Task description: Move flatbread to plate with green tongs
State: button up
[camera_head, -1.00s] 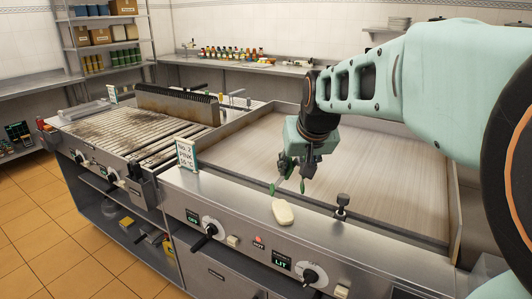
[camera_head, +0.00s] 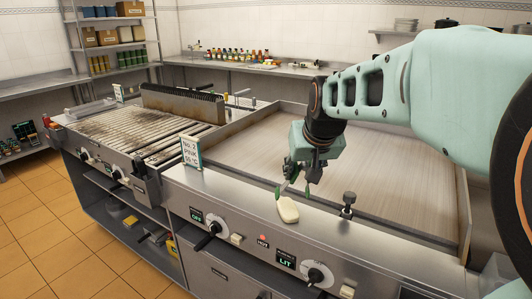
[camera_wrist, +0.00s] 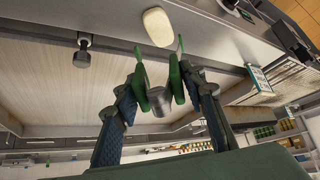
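The flatbread (camera_head: 288,210) is a small pale oval lying on the steel front ledge of the griddle. It also shows at the top of the wrist view (camera_wrist: 157,27). The green tongs (camera_head: 279,193) point down just above and behind it. In the wrist view, the two green tong arms (camera_wrist: 177,82) are spread apart between my fingers, tips toward the flatbread, not gripping it. My gripper (camera_head: 297,172) has its fingers against the outer sides of the tongs; the wrist view shows both fingers (camera_wrist: 161,95). A stack of plates (camera_head: 406,24) stands on the upper right shelf.
A slatted grill (camera_head: 150,130) with a scraped dark surface is at left. A sign (camera_head: 191,151) and a short metal post (camera_head: 348,205) stand on the ledge either side of the flatbread. The flat griddle surface (camera_head: 390,170) behind is clear. Knobs line the front.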

jog(key=shift+f+b, duration=1.95)
jog(key=shift+f, duration=0.45)
jog(key=shift+f+b, duration=0.55)
jog(key=shift+f, duration=0.05)
jog(key=shift+c, duration=0.4)
grip_shut()
notch_tip(320, 180, up, 9)
jog(key=p, duration=0.6)
jog(key=shift+r+p, duration=0.1)
jog(key=shift+p, duration=0.2)
jog(key=shift+r+p, duration=2.1)
jog(key=shift+r, duration=0.85)
